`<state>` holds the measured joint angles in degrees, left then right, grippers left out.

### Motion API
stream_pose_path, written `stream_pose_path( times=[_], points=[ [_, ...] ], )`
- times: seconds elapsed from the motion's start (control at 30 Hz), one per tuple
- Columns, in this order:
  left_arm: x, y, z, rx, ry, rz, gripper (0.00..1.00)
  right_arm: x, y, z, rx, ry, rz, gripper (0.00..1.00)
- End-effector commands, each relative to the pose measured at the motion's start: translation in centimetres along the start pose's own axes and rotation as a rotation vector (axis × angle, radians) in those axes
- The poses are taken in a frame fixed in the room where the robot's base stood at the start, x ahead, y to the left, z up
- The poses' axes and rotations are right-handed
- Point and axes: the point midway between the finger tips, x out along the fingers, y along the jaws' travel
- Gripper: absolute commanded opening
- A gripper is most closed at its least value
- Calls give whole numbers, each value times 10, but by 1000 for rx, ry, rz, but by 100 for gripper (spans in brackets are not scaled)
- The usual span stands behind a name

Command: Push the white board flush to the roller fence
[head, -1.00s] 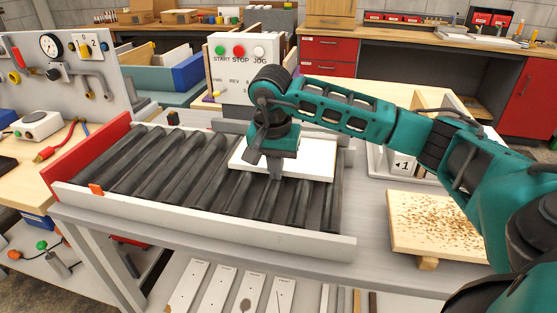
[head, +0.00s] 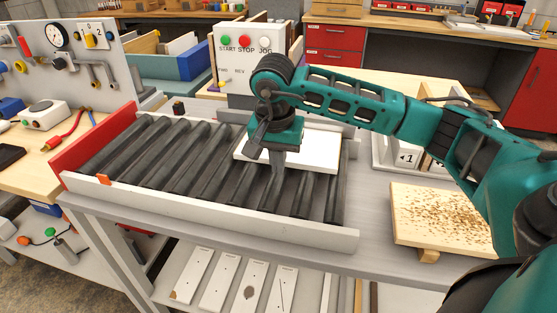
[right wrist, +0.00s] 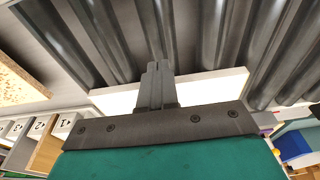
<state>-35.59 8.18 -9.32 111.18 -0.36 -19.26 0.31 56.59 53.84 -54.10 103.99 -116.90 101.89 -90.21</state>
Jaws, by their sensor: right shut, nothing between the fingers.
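The white board (head: 318,152) lies flat on the dark rollers at the right end of the conveyor, against or close to its far grey rail; a gap cannot be judged. My right gripper (head: 277,168) points down at the board's near left part, shut and empty. In the right wrist view its closed fingers (right wrist: 155,86) stand in front of the board (right wrist: 215,88), seen on both sides of them; contact is hard to tell. The near grey rail (head: 210,212) is clear of the board, with bare rollers between. My left gripper is not in view.
A red end plate (head: 95,145) closes the conveyor's left end. A speckled wooden board (head: 440,215) lies on the table at right. A START/STOP/JOG control box (head: 245,70) stands behind. The left and middle rollers are bare.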

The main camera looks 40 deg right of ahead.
Motion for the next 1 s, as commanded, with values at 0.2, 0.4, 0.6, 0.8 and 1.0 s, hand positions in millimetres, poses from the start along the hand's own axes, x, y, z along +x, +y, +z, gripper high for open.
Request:
stream_pose_path(
  times=[0.2, 0.4, 0.6, 0.8, 1.0],
  points=[
    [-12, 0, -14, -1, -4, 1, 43, -27, 0, -5, 0, 0, -1, 0],
    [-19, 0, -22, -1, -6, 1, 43, -46, 0, -8, 0, 1, 0, 0],
    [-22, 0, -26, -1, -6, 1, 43, -57, 0, -10, 0, -1, 0, 0],
    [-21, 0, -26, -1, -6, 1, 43, -56, 0, -10, 0, -1, 0, 0],
    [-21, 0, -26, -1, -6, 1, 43, -56, 0, -10, 0, -1, 0, 0]
  ],
)
